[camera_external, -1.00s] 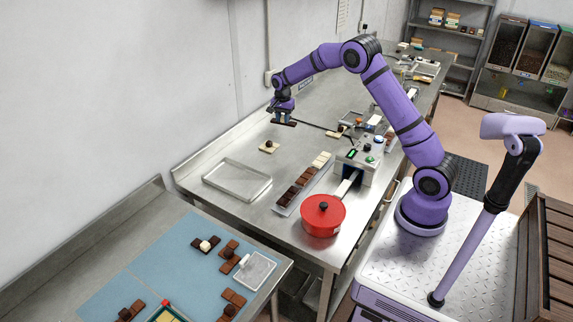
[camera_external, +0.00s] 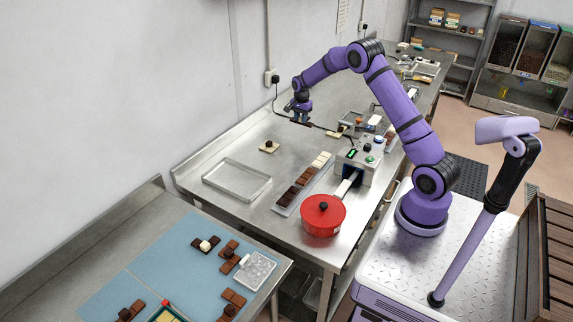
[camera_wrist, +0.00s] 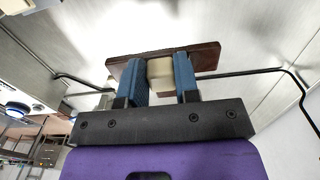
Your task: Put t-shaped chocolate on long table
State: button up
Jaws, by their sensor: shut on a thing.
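My gripper (camera_external: 301,115) is in the air over the far left part of the long steel table (camera_external: 225,150). In the wrist view, its two blue fingers (camera_wrist: 160,80) are shut on the cream block of a brown chocolate piece (camera_wrist: 128,70). I take this piece as the t-shaped chocolate, but its full outline cannot be told from this angle. In the external view it is a thin dark strip under the fingers, apart from the table top.
A blue mat (camera_external: 140,270) with several chocolate pieces lies on the nearer table.

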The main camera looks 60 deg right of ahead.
aim_at(300, 142)
notch_tip(300, 142, down, 10)
jog(key=shift+r, duration=0.1)
dwell(0.4)
jog(key=o, duration=1)
jog(key=shift+f, duration=0.2)
jog(key=shift+c, duration=0.2)
